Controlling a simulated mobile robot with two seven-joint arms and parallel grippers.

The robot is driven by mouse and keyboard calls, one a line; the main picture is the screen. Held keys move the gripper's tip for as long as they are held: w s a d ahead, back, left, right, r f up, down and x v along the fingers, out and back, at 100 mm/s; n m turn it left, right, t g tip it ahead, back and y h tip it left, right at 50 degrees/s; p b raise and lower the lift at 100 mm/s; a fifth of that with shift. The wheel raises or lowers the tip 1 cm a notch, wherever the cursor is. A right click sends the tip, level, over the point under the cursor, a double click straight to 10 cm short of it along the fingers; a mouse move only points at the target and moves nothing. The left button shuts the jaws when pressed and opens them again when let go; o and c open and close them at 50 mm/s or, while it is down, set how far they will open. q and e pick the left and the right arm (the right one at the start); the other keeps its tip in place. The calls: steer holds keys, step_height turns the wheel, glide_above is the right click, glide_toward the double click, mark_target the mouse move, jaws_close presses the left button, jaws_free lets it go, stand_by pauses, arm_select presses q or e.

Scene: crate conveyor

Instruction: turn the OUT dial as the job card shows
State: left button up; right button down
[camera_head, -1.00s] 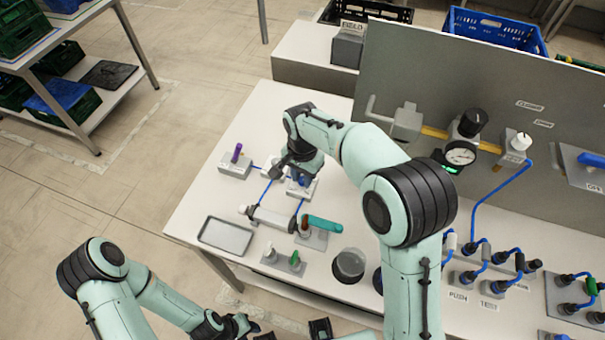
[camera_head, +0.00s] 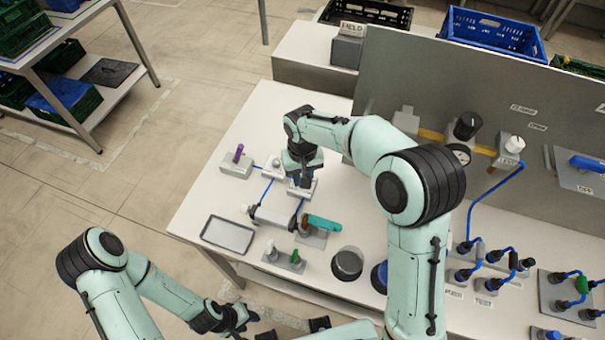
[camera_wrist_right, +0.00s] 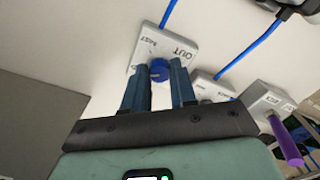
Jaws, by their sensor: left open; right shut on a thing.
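The OUT dial (camera_wrist_right: 159,68) is a small blue knob on a light grey block (camera_wrist_right: 178,47) marked OUT and REST in the right wrist view. My right gripper (camera_wrist_right: 166,72) is shut on the dial, with one blue-grey finger on each side of it. In the head view the right gripper (camera_head: 304,180) points down over the same block (camera_head: 302,193) and hides the dial. My left gripper (camera_head: 248,319) is open and empty, low in the head view, off the table's near edge. I cannot make out a job card.
Near the dial are a block with a purple lever (camera_head: 238,154), a grey cylinder (camera_head: 273,217), a teal-handled valve (camera_head: 322,223) and an empty tray (camera_head: 228,235). Blue tubes link several blocks. A grey upright panel (camera_head: 430,90) with a black knob (camera_head: 467,124) stands behind.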

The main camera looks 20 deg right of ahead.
arm_select(q)
steer(key=shift+r, duration=0.15)
arm_select(e)
steer(key=shift+n, duration=0.5)
steer(key=c, duration=0.9)
jaws_free()
arm_select(q)
steer(key=shift+w+r+p, duration=0.8)
steer(key=shift+w+r, duration=0.1)
steer(key=shift+r, duration=0.05)
arm_select(e)
step_height(320, 180, up, 13)
steer(key=shift+r, duration=0.2)
